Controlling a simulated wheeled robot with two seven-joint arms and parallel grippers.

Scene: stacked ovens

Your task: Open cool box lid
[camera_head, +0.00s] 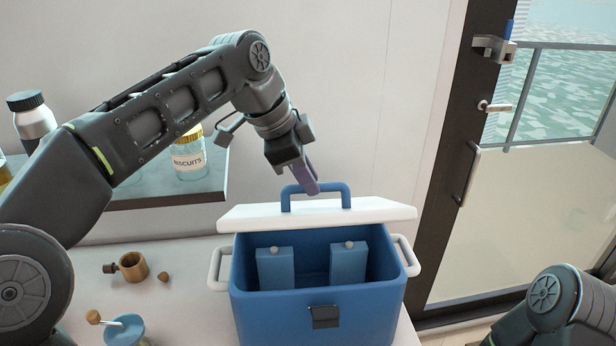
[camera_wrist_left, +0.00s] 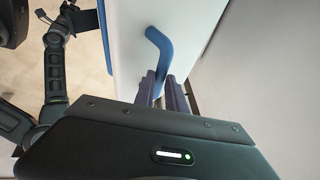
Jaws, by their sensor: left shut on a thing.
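The blue cool box (camera_head: 318,317) stands on the white counter. Its white lid (camera_head: 380,211) is raised at the back, and the inside shows. A blue handle (camera_head: 316,189) stands up from the lid; it also shows in the left wrist view (camera_wrist_left: 158,42). A dark latch (camera_head: 325,317) is on the box's front. Of my right arm only a part shows at the lower right; its gripper is out of view.
Two blue blocks (camera_head: 275,268) (camera_head: 348,263) stand inside the box. A biscuits jar (camera_head: 189,156) is on a shelf at left. A glass door (camera_head: 540,200) is at right.

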